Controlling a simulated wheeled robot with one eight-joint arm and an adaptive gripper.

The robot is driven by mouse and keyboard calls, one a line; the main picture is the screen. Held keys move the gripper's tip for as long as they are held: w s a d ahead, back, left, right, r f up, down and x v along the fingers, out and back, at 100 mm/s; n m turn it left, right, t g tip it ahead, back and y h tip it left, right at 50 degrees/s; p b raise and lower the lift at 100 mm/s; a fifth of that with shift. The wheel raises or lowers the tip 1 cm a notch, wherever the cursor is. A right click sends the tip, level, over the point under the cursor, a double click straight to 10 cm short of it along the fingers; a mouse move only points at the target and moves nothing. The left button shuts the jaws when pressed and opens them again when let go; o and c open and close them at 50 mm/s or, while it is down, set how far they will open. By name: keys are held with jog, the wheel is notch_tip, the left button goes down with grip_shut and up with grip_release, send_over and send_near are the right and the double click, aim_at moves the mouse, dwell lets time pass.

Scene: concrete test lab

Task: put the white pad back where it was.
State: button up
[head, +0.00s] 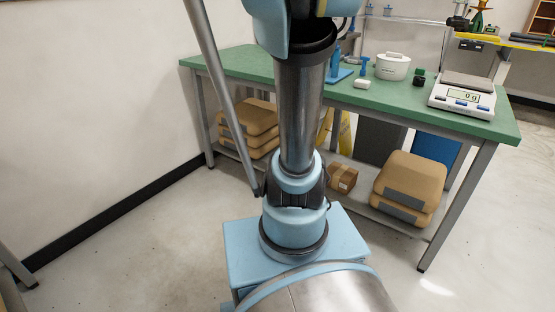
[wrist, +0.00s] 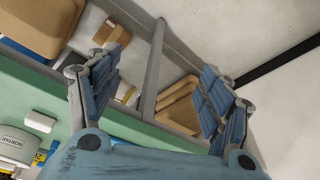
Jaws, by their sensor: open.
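A small white pad (head: 362,84) lies on the green tabletop, in front of a white lidded tub. It also shows at the left of the wrist view, where the white pad (wrist: 39,121) is on the green top near the table edge. My gripper (wrist: 159,68) is open, with its two blue-padded fingers wide apart and nothing between them. It hangs over the table's edge area, with the pad outside its fingers to the left. In the head view my gripper is out of sight; only my arm shows.
The green table (head: 240,62) holds the white tub (head: 393,66), a blue stand (head: 340,74), a small dark block (head: 418,76) and a scale (head: 463,95). Tan cases (head: 410,182) and a small carton (head: 343,178) sit on the lower shelf. The floor in front is clear.

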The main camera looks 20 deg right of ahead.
jog(key=s+a+f+n+y, duration=0.1)
jog(key=s+a+f+n, duration=0.3)
jog(key=s+a+f, duration=0.8)
jog(key=s+f, duration=0.3)
jog(key=s, duration=0.1)
jog(key=shift+a+f+n+g, duration=0.15)
jog(key=shift+a+n+g, duration=0.15)
jog(key=shift+a+g, duration=0.1)
